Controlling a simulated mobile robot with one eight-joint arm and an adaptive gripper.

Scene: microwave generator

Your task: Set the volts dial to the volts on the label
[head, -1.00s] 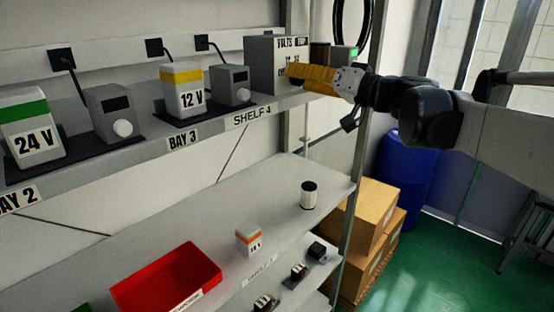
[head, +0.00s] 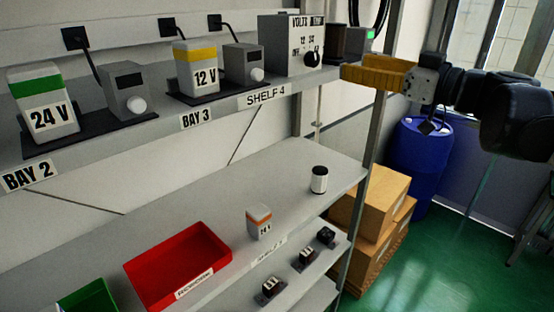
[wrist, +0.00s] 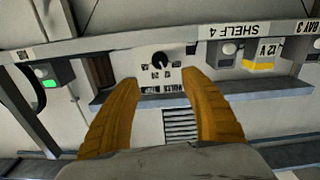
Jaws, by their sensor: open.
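The volts dial is a black knob (head: 312,59) on the front of a grey box (head: 283,40) at the right end of the upper shelf. Printing above it begins with VOLTS, and marks including 12, 24 and OFF surround it. Its exact setting is too small to tell. My gripper (head: 344,72), with yellow fingers, is open and empty, right of the box and apart from the dial. In the wrist view the knob (wrist: 160,61) shows upside down beyond the gap between the fingers of my gripper (wrist: 160,78).
A 12 V battery (head: 196,77) and a 24 V battery (head: 45,116) stand beside grey units on the upper shelf. Below are a red bin (head: 165,285) and a dark-topped can (head: 319,181). A shelf post (head: 377,130) stands by my gripper. Cardboard boxes (head: 375,215) and a blue barrel (head: 420,165) stand at right.

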